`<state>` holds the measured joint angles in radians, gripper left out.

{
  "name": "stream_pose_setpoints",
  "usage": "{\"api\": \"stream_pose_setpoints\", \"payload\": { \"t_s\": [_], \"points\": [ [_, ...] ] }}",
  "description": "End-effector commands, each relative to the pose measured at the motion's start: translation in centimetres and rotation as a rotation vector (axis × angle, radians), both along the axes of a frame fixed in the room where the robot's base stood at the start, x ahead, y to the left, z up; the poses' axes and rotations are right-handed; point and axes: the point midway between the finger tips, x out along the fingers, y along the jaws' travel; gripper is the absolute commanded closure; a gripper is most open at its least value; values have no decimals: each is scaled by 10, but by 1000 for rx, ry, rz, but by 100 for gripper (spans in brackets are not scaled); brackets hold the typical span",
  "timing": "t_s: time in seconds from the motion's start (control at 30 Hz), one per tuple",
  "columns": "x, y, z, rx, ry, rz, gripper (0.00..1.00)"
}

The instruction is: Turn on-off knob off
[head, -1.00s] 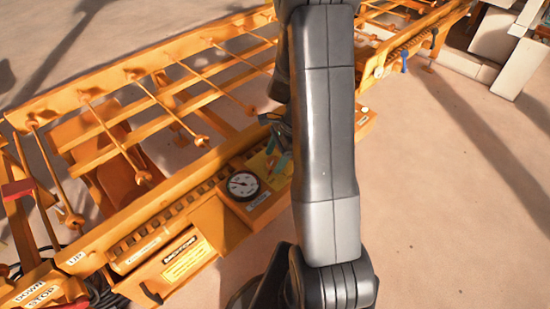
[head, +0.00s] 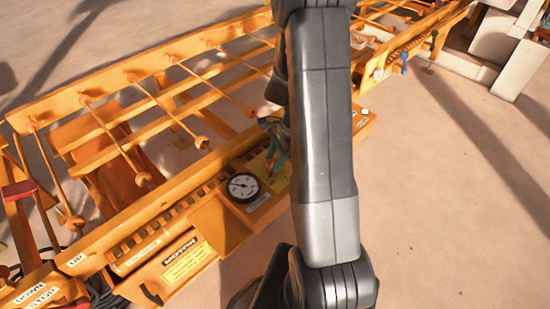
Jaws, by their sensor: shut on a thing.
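My gripper (head: 275,140) is at the orange machine's control panel, just right of and beyond the round gauge. It is partly hidden behind my own grey arm link. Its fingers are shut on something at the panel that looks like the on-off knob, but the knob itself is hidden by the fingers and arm. I cannot read which way the knob points. A yellow label plate (head: 257,163) shows on the panel beside the fingertips.
The orange block press (head: 205,165) runs diagonally across the view, with rods and rails. A round gauge (head: 242,187) sits near the gripper. Pale blocks (head: 500,45) stand at upper right. Open sandy ground lies right.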

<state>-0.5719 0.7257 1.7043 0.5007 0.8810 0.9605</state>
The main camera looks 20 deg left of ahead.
Motion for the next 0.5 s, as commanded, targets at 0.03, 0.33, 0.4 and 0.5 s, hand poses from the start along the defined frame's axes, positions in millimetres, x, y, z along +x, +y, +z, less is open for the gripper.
{"api": "stream_pose_setpoints", "payload": {
  "t_s": [0.03,0.33,0.4,0.5],
  "points": [
    [1,1,1,0,0,28,83],
    [1,2,2,0,1,281,83],
    [1,2,1,0,-1,349,83],
    [2,3,1,0,-1,445,83]
  ]
}}
